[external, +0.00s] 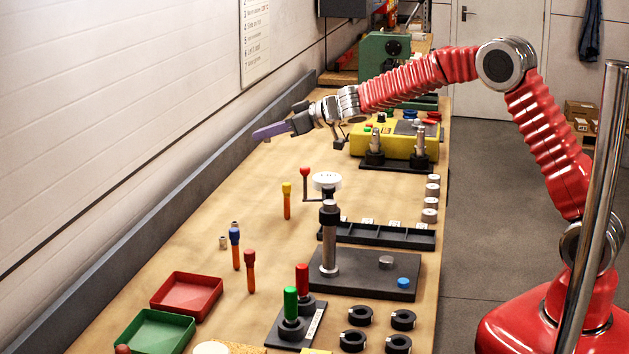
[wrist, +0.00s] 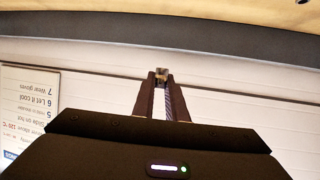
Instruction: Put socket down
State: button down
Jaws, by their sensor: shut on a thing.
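My gripper (external: 262,134) is held out level above the left side of the workbench, near the wall. In the wrist view my gripper (wrist: 161,84) has its two dark fingers close together, with a small metallic socket (wrist: 161,74) between their tips. The socket is clear of the bench top. It is too small to make out in the external view.
The workbench (external: 210,258) has free room along its left side. Upright tools stand mid-bench, among them a yellow-topped one (external: 287,200). A red tray (external: 187,309) and green tray (external: 150,345) lie nearer. A yellow box (external: 390,143) and dark rack (external: 385,237) stand to the right.

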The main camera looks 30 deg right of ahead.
jog(key=a+r+n+g+y, duration=0.5)
jog(key=a+r+n+g, duration=0.15)
jog(key=a, duration=0.45)
jog(key=s+f+n+g, duration=0.3)
jog(key=f+n+g, duration=0.1)
jog(key=f, duration=0.2)
jog(key=s+d+f+n+g, duration=0.1)
jog(key=s+f+n+g, duration=0.2)
jog(key=f, duration=0.3)
jog(key=shift+s+f+n+g, duration=0.25)
jog(key=shift+s+n+g, duration=0.15)
jog(key=shift+g, duration=0.35)
jog(key=shift+f, duration=0.1)
jog(key=shift+f, duration=2.4)
